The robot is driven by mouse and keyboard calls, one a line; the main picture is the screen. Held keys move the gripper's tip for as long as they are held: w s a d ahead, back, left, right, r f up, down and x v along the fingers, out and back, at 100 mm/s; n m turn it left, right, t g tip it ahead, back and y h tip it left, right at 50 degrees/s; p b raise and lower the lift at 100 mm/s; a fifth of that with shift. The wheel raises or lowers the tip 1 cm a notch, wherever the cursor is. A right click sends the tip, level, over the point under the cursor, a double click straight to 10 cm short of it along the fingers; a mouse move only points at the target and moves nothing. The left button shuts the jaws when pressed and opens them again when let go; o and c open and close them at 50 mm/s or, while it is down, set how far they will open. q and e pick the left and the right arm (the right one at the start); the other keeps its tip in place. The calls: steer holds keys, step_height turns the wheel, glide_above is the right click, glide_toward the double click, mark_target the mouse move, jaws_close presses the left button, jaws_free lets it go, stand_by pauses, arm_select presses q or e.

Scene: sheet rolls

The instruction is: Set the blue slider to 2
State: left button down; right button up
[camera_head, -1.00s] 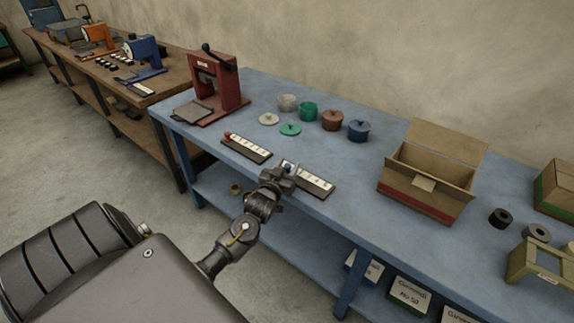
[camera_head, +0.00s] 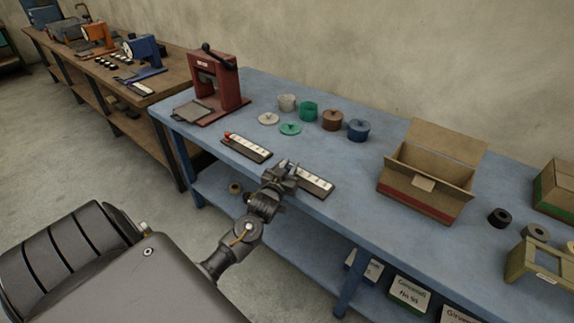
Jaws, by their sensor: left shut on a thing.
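A slider strip (camera_head: 316,182) with a white numbered scale on a dark base lies near the front edge of the blue table. My left gripper (camera_head: 285,168) is at the strip's left end, shut on the blue slider knob, which is mostly hidden by the fingers. The numbers are too small to read surely, and the gripper covers the left part of the scale. A second strip (camera_head: 247,148) with a red knob (camera_head: 228,136) at its left end lies to the left and behind. My right gripper is not in view.
A red press (camera_head: 212,85) stands at the table's left end. Several small pots, among them a blue pot (camera_head: 358,130), stand behind the strips. An open cardboard box (camera_head: 425,185) stands to the right. The table between strip and box is clear.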

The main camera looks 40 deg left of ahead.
arm_select(q)
steer(key=shift+d, duration=1.25)
steer(key=c, duration=1.3)
jaws_free()
steer(key=b+v, duration=0.1)
steer(key=v, duration=0.9)
steer(key=shift+s, duration=0.4)
